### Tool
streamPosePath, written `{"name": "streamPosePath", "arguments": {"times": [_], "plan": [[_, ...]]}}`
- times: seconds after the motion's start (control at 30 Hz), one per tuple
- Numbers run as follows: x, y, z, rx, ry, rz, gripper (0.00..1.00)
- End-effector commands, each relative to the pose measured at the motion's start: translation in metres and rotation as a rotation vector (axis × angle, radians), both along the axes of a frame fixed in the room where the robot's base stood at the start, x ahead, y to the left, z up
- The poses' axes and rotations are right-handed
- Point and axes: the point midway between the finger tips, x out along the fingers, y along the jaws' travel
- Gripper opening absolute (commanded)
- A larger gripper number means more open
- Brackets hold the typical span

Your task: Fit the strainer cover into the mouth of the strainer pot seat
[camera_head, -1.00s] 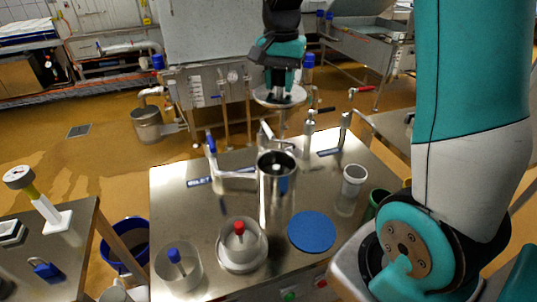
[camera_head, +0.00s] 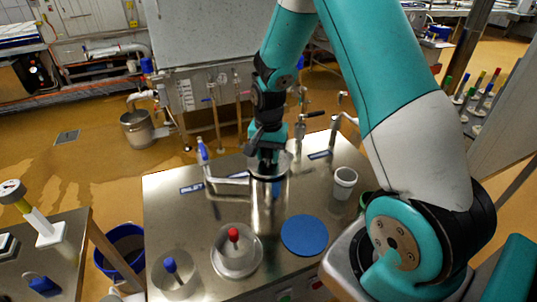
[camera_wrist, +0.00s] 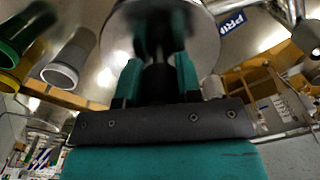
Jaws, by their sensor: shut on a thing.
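The strainer cover (camera_head: 284,163) is a shiny round metal disc, held by its dark knob (camera_wrist: 157,78) in my gripper (camera_head: 267,155). In the wrist view the gripper (camera_wrist: 158,80) is shut on that knob, and the cover (camera_wrist: 205,35) lies beyond the fingers. The strainer pot seat (camera_head: 264,210) is a tall shiny metal cylinder on the steel table. The cover is over the top of the pot and hides its mouth. I cannot tell whether the cover touches the rim or is a little above it.
On the steel table (camera_head: 165,215) stand a clear cup with a blue-knobbed piece (camera_head: 172,270), a dish with a red knob (camera_head: 234,240), a blue disc (camera_head: 304,235) and a white cup (camera_head: 344,183). Metal taps (camera_head: 225,180) with handles stand close behind the pot.

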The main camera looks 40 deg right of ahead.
Motion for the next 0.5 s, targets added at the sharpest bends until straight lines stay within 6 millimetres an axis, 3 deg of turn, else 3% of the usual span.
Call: {"name": "streamPosePath", "arguments": {"times": [0.5], "plan": [[0.0004,-0.0001,-0.0142,-0.001,-0.002,0.000,0.00]]}}
